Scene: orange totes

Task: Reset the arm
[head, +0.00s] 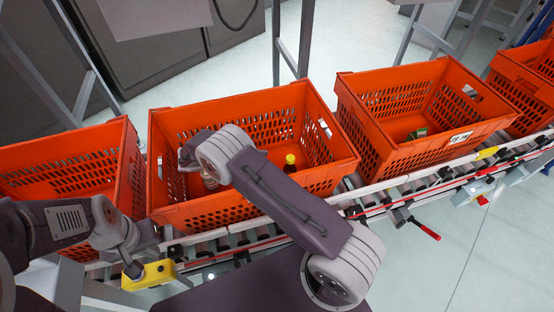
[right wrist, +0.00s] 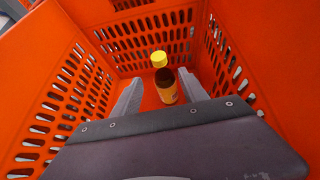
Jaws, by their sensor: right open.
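My right arm reaches over the middle orange tote (head: 255,112) in the head view, its wrist above the tote's left part. In the right wrist view my right gripper (right wrist: 160,76) is open inside an orange tote, its two pale fingers apart. A yellow-capped bottle (head: 290,163) also shows in the middle tote in the head view. My left gripper (head: 132,262) is low at the left, near the rail between the left and middle totes; its fingers are not clear.
The totes stand in a row on a roller conveyor (head: 240,236). The left tote (head: 65,150) shows no contents. The right tote (head: 385,152) holds a small green item (head: 417,133). A red-handled lever (head: 424,229) juts from the conveyor's front. Floor at front right is clear.

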